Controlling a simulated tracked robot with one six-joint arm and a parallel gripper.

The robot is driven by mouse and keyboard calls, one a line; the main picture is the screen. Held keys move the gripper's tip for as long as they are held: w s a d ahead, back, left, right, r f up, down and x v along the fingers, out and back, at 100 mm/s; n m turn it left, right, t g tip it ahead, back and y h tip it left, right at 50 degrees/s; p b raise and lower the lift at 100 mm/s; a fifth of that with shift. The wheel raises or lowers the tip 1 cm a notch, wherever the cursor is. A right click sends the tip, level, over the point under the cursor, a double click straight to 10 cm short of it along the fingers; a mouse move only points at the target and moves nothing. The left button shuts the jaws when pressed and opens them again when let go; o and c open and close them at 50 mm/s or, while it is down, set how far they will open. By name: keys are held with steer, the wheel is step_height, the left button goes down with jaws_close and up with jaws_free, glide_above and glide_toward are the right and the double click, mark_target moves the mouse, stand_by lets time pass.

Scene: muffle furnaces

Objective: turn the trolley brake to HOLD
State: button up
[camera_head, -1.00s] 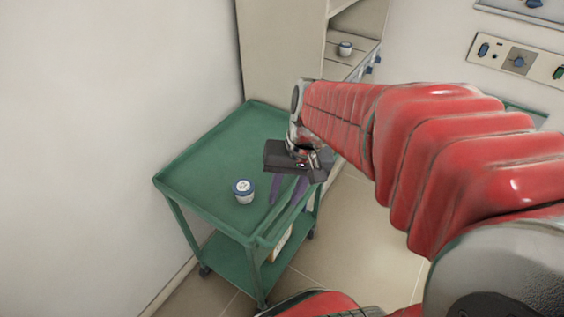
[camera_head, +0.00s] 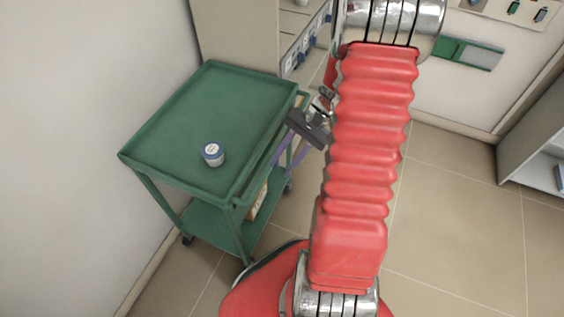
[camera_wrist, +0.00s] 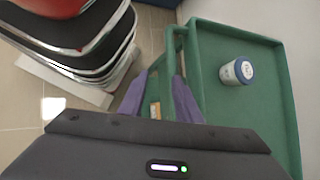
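The green trolley (camera_head: 215,110) stands against the wall at the left in the head view, with a top tray, a lower shelf and casters. In the wrist view its tray (camera_wrist: 275,110) fills the right side. I cannot make out the brake or its setting. My gripper (camera_head: 287,165) has a dark body and two purple fingers, just beyond the trolley's right side. In the wrist view my gripper (camera_wrist: 159,84) has its fingers apart with nothing held between them, close to the trolley's end bar (camera_wrist: 172,48). Whether it touches the trolley is unclear.
A white jar with a blue lid (camera_head: 212,154) stands on the tray. A box (camera_head: 258,200) sits on the lower shelf. A tall cabinet (camera_head: 235,38) is behind the trolley. Tiled floor (camera_head: 450,220) is open to the right.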

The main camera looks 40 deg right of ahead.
steer(key=d+f+m+t, duration=0.7)
steer(key=d+f+m, duration=0.1)
steer(key=f, duration=0.3)
steer(key=d+f+m+t+y, duration=0.1)
steer(key=d+f+m+t, duration=0.7)
steer(key=f, duration=0.3)
steer(key=shift+w+m, duration=0.35)
steer(key=shift+m, duration=0.05)
steer(key=x, duration=1.4)
steer(key=shift+r, duration=0.15)
steer(key=shift+s, duration=0.1)
steer(key=shift+c, duration=0.5)
